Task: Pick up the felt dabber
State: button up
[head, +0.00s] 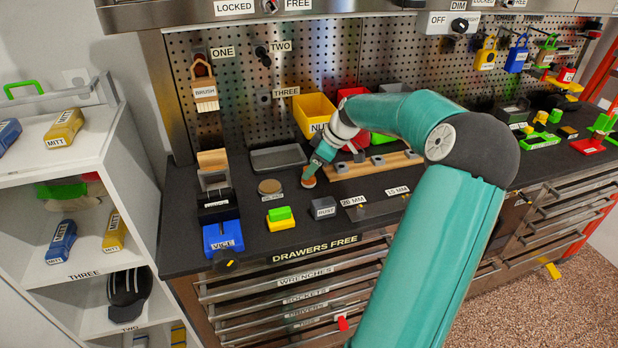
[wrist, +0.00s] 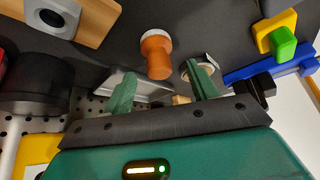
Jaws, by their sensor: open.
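The felt dabber (wrist: 157,58) has an orange waisted handle and a pale round end. In the wrist view it is ahead of my gripper (wrist: 163,85), with its orange end toward the jaws. The two green fingers are apart with nothing held between them, and the dabber lines up with the gap. In the head view the dabber (head: 308,182) shows as a small orange piece on the dark bench, just below the tip of my gripper (head: 315,165). The gripper hides part of it, and I cannot tell whether they touch.
A round tin (head: 270,187) and a grey tray (head: 279,158) are left of the dabber. A wooden block with holes (head: 345,170) is close on its right. A green-and-yellow block (head: 280,218), a grey box (head: 323,208) and a blue vice (head: 222,237) are nearer the front.

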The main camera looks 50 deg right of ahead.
jog(key=x, duration=0.4)
jog(key=shift+w+f, duration=0.15)
jog(key=shift+f, duration=0.2)
jog(key=c, duration=1)
